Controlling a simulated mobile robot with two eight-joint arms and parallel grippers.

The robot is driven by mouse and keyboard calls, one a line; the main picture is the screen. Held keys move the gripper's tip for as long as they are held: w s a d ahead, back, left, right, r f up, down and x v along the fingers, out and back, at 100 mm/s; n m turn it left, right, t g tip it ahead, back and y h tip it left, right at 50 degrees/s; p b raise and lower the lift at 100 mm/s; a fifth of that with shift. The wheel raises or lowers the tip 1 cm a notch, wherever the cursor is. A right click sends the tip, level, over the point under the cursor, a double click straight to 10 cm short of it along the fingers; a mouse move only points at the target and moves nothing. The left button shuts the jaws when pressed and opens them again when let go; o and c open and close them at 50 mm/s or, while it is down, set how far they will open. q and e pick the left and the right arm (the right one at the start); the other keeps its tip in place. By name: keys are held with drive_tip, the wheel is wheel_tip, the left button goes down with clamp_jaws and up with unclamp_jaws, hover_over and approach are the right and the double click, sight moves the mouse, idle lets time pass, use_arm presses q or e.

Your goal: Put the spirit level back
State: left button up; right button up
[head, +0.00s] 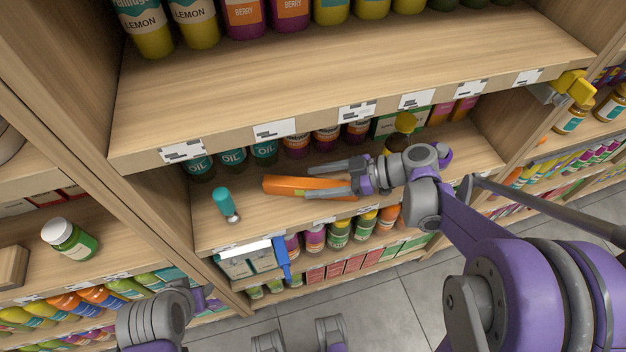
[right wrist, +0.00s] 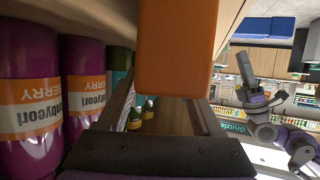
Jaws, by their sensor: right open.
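The spirit level (head: 290,186) is a long orange bar with a yellow-green patch, on the middle shelf of the bay. My right gripper (head: 328,179) reaches in from the right with its fingers apart, one on each side of the level's right end. In the right wrist view the orange level (right wrist: 175,45) fills the upper middle, ahead of and between the open fingers. Whether a finger touches it cannot be told.
Oil bottles (head: 232,158) and berry bottles (right wrist: 88,95) line the back. A yellow-capped dark bottle (head: 399,138) is behind my right wrist. The upper shelf board (head: 330,75) overhangs closely. A blue item (head: 282,257) hangs below the shelf edge.

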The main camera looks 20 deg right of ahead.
use_arm(q)
drive_tip(key=shift+r+p, duration=0.45)
drive_tip(key=shift+r, duration=0.1)
use_arm(e)
drive_tip(key=v, duration=1)
drive_tip(key=shift+s+d+r, duration=0.1)
drive_tip(key=shift+d+r, duration=0.05)
drive_tip(key=shift+d, duration=0.15)
use_arm(q)
drive_tip(key=shift+d, duration=0.1)
